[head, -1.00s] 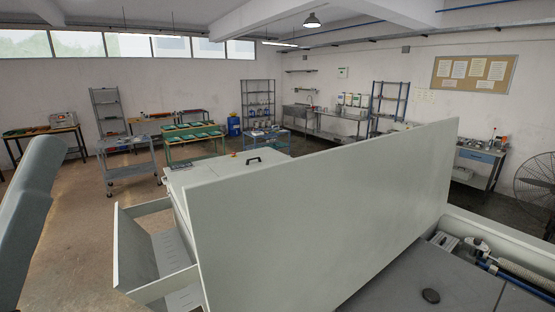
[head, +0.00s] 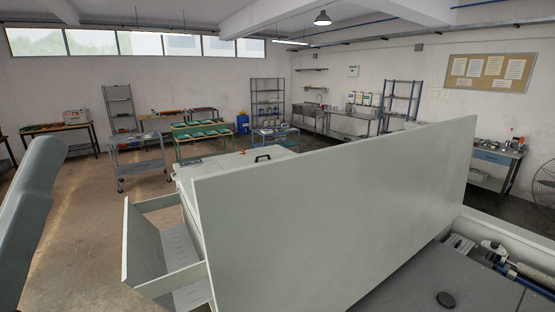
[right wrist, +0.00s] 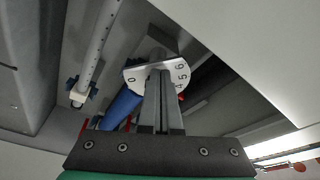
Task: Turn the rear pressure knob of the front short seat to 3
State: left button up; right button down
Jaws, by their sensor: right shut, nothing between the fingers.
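In the right wrist view, a white dial plate (right wrist: 136,75) carries black numbers; 0 shows at its left and 4, 5 and 6 at its right. My right gripper (right wrist: 160,74) is shut, with its fingertips in front of the plate's middle. The fingers hide the lower middle of the plate with its other numbers. I cannot tell the knob or its setting apart behind them, nor whether the fingertips touch it. In the head view, the dial and my right gripper do not show. Only a link of my left arm shows at the left edge; its gripper is out of view.
In the right wrist view, a blue cylinder (right wrist: 121,108) and a pale rod with holes (right wrist: 94,43) lie left of the dial. In the head view, a large raised white panel (head: 330,210) blocks much of the machine. An open drawer (head: 150,235) juts out at its left.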

pick_arm(q)
jog(key=shift+f, duration=0.35)
pick_arm(e)
jog(key=shift+f, duration=0.3)
pick_arm(q)
jog(key=shift+r, duration=0.1)
pick_arm(e)
jog(key=shift+w+a, duration=0.2)
jog(key=shift+a, duration=0.15)
pick_arm(q)
jog(key=shift+f, duration=0.25)
pick_arm(e)
jog(key=shift+w+d, duration=0.1)
jog(key=shift+w, duration=0.1)
dwell(0.4)
jog(key=shift+d, duration=0.25)
pick_arm(q)
notch_tip(320, 180, up, 6)
jog(key=p, duration=0.5)
jog(key=shift+p, duration=0.4)
pick_arm(e)
notch_tip(320, 180, up, 6)
